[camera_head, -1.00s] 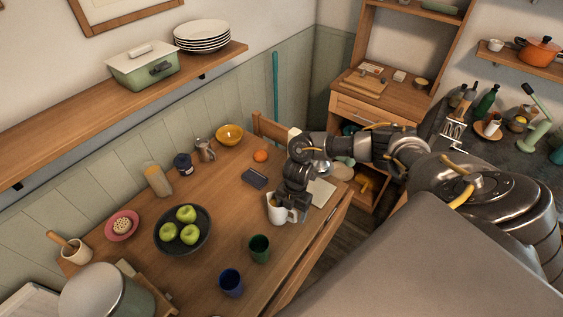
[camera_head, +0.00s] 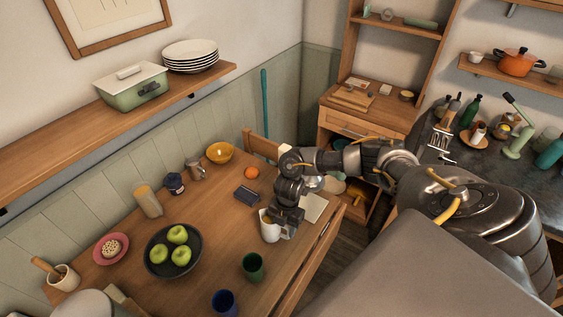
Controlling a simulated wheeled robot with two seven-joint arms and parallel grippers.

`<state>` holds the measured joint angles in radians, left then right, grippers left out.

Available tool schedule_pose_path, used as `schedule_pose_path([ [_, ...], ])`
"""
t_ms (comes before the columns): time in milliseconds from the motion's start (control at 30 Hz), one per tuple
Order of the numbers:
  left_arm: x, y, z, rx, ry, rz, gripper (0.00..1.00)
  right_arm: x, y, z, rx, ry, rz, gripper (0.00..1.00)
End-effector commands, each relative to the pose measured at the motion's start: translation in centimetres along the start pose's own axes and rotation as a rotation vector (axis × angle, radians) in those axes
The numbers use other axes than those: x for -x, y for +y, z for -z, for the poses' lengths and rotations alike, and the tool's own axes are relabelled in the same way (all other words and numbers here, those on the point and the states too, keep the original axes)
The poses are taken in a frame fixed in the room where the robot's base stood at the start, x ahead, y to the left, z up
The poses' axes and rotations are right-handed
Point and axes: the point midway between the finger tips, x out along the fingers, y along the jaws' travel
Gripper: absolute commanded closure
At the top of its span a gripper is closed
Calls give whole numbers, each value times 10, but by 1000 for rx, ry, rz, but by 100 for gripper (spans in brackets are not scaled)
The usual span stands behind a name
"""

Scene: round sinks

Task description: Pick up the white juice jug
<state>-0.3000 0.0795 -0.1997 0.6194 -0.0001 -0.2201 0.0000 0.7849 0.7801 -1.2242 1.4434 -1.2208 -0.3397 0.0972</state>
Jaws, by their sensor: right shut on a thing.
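The white juice jug (camera_head: 269,230) is on the right part of the wooden table, its upper right side partly hidden by my gripper. My right gripper (camera_head: 284,217) comes down from above and is shut on the jug at its right side. The fingertips are mostly hidden. I cannot tell whether the jug's base touches the table. My left gripper is not in view.
A green cup (camera_head: 253,267) and a blue cup (camera_head: 224,303) stand in front of the jug. A dark bowl of green apples (camera_head: 160,270) is to the left. A dark box (camera_head: 247,195), an orange (camera_head: 251,172) and a yellow bowl (camera_head: 220,152) lie behind on the table (camera_head: 205,220).

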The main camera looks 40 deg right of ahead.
Motion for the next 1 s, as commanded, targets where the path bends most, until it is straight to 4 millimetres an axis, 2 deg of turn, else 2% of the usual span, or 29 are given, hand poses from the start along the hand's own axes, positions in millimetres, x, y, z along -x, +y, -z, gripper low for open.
schedule_pose_path([
  [267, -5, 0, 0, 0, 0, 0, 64, 9, 1, 1, 1, 0, -3, 95],
  [533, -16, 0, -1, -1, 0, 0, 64, 30, 1, 4, 3, -1, -5, 95],
  [1000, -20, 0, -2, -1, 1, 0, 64, 78, -40, 16, 3, -1, -3, 95],
])
